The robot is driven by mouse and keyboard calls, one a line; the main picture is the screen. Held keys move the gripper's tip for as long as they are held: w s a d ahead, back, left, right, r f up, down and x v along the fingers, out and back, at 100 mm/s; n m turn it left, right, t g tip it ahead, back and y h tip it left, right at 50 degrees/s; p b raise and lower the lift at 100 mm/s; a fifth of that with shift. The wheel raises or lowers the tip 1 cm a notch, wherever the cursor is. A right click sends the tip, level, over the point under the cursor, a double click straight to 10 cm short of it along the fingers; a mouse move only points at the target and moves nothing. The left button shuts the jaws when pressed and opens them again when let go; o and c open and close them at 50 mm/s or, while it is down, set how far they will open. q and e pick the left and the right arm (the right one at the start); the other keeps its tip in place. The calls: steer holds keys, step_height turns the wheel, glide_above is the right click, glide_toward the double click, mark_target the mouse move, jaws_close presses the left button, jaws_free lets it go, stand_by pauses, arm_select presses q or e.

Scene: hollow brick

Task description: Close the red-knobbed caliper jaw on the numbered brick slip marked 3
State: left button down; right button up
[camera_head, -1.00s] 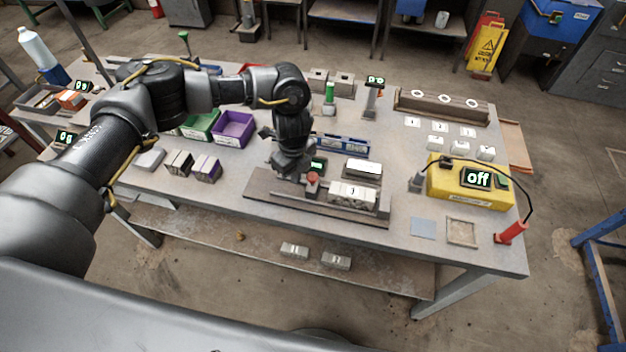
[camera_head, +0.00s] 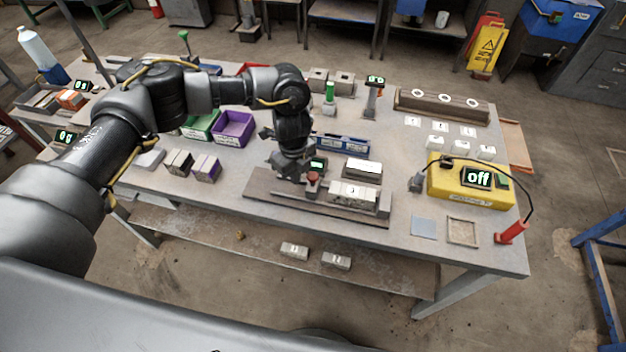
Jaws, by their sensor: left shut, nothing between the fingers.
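The caliper (camera_head: 265,187) is a long grey-brown bar lying along the front of the table. Its red knob (camera_head: 313,178) stands on the sliding jaw, left of the brick slip marked 3 (camera_head: 351,193). The slip lies on the caliper toward its right end block (camera_head: 384,203). I cannot tell if the jaw touches the slip. A small green display (camera_head: 318,163) shows behind the knob. My left gripper (camera_head: 296,176) points down just left of the knob, shut and empty; whether it touches the jaw is unclear. My right gripper is out of view.
Another pale block (camera_head: 362,168) and a blue rack (camera_head: 342,146) lie behind the caliper. A yellow device reading off (camera_head: 470,185) stands at right, with a red-handled cable tool (camera_head: 510,232). Green and purple bins (camera_head: 233,128) are at left. Two slips (camera_head: 336,261) lie on the lower shelf.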

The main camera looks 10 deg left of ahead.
mark_target(318, 186)
arm_select(q)
steer(key=shift+f+b, duration=0.9)
steer(key=shift+f, duration=0.6)
steer(key=shift+d, duration=0.2)
steer(key=shift+s+d, duration=0.2)
steer(key=shift+d, duration=2.75)
steer(key=shift+d, duration=0.1)
steer(key=shift+a, duration=0.25)
steer(key=shift+w+a, duration=0.1)
steer(key=shift+a, duration=0.8)
steer(key=shift+r+p, duration=3.45)
steer(key=shift+r, duration=0.6)
